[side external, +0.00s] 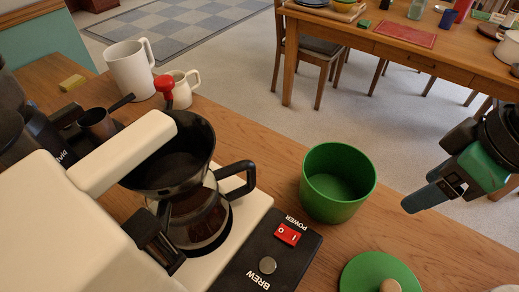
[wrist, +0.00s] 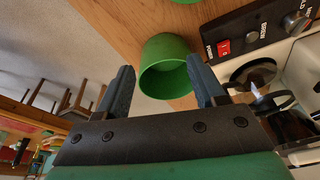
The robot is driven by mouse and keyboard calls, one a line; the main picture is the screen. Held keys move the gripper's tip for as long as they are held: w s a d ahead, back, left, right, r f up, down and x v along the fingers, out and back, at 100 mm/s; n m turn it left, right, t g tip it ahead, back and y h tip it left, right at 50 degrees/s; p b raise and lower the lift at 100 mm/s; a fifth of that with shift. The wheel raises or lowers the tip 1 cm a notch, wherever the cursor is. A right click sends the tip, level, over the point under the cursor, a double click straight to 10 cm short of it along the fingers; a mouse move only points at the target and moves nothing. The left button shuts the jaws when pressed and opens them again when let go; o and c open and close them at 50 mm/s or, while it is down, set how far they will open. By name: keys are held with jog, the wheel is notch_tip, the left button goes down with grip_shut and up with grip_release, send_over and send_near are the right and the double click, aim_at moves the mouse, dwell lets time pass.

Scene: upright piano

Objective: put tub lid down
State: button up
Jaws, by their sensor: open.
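The green tub lid (side external: 380,274) with a pale round knob lies on the wooden counter at the bottom edge of the side view, partly cut off. A sliver of green at the top of the wrist view (wrist: 184,1) looks like the lid. The open green tub (side external: 338,182) stands upright beside it, and its mouth shows between the fingers in the wrist view (wrist: 168,70). My gripper (side external: 408,206) is open and empty, to the right of the tub and above the lid in the side view. Its two fingers (wrist: 162,88) are spread wide in the wrist view.
A coffee maker (side external: 250,225) with a carafe (side external: 200,212) and filter holder stands left of the tub. A white mug (side external: 130,68) and white jug (side external: 180,90) stand at the back left. The counter right of the lid is mostly clear. A wooden table (side external: 365,38) stands beyond.

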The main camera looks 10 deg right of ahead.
jog(key=w+d+m+t+h, duration=0.1)
jog(key=w+d+m+t, duration=0.3)
jog(key=w+d, duration=0.3)
jog(key=d+m, duration=0.1)
jog(key=d, duration=0.3)
jog(key=shift+w+d+f+t+h, duration=0.2)
jog(key=shift+w+d+t+h, duration=0.1)
jog(key=shift+w+d+t, duration=0.1)
